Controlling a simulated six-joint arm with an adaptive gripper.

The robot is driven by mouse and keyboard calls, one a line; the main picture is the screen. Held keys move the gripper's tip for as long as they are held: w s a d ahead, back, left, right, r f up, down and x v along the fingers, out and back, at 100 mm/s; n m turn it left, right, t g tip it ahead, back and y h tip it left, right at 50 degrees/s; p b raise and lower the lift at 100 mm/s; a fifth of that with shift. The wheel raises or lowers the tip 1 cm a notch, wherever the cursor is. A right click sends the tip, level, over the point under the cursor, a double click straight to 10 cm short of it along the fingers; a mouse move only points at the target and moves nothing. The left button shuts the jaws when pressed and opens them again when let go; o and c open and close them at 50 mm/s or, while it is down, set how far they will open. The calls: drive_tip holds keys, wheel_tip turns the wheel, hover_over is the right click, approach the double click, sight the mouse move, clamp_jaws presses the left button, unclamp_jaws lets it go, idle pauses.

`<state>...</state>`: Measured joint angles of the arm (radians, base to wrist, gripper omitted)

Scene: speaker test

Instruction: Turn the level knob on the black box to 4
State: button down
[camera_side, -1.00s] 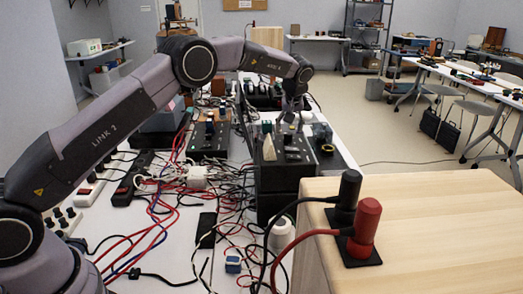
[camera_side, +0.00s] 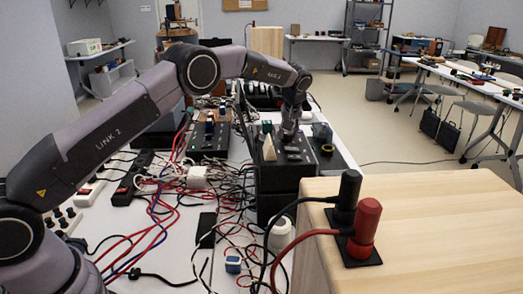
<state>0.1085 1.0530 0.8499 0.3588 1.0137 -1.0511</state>
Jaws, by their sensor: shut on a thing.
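The black box (camera_side: 278,182) stands on the white table in the middle of the view, with a dark control panel on top. My gripper (camera_side: 290,137) points down at the back part of that panel and is shut on a knob there. The knob is small and mostly hidden by the fingers. Its scale and the number it points to are too small to read. A pale wedge-shaped piece (camera_side: 269,148) stands upright on the panel, left of my gripper.
A wooden speaker box (camera_side: 440,215) with a red plug (camera_side: 366,222) and a black plug (camera_side: 347,190) fills the front right. Tangled cables (camera_side: 165,215) cover the table to the left. A black tape roll (camera_side: 326,150) lies right of the panel. A white power strip (camera_side: 88,192) is at left.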

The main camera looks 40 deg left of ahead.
drive_tip(key=shift+m, duration=0.3)
drive_tip(key=m+h, duration=0.1)
drive_tip(key=m, duration=0.2)
drive_tip(key=shift+a+t, duration=0.1)
drive_tip(key=shift+t, duration=0.3)
drive_tip(key=shift+m+h, duration=1)
drive_tip(key=shift+m, duration=1.5)
drive_tip(key=c, duration=0.8)
unclamp_jaws()
drive_tip(key=shift+t, duration=0.3)
drive_tip(key=v, duration=1.2)
drive_tip(key=shift+a, duration=0.1)
